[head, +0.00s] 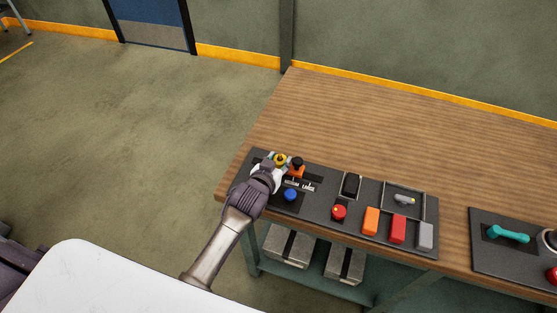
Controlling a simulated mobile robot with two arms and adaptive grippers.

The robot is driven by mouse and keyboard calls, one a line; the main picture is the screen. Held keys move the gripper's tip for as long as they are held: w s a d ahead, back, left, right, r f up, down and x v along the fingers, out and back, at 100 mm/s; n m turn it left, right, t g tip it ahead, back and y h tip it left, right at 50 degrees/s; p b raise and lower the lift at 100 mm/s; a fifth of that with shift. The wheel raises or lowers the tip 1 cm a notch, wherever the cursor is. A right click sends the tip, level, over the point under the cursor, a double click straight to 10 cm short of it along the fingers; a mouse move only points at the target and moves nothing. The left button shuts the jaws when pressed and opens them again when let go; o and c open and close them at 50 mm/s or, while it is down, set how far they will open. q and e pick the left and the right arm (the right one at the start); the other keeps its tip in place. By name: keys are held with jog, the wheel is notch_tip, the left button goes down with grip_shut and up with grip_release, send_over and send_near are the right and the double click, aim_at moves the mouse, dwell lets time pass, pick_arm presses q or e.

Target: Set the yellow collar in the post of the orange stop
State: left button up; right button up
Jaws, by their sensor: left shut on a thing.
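The yellow collar (281,159), a small ring with a dark centre, is at the fingertips of my left gripper (274,167). The gripper is shut on it, near the left end of the dark panel. The orange stop (296,172) stands just to the right of the gripper, with a dark round top (298,161). The collar appears beside that top, not over it. The gap between them and the collar's height above the panel are too small to tell. The gripper hides part of the panel's left end. My right gripper is not in view.
The dark panel (316,213) on the wooden table (380,134) also bears a blue knob (291,195), a red button (339,212), orange, red and grey blocks, and a tray (404,187) with a small grey part. Another panel with a teal handle (508,234) is at right. The table's back is clear.

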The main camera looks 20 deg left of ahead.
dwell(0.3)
pick_arm(q)
jog(key=o, duration=1)
jog(key=shift+f, duration=0.1)
jog(key=shift+d, duration=0.1)
jog(key=shift+c, duration=0.5)
jog(key=shift+r+p, duration=3.6)
jog(key=shift+p, duration=0.1)
jog(key=shift+f, duration=0.1)
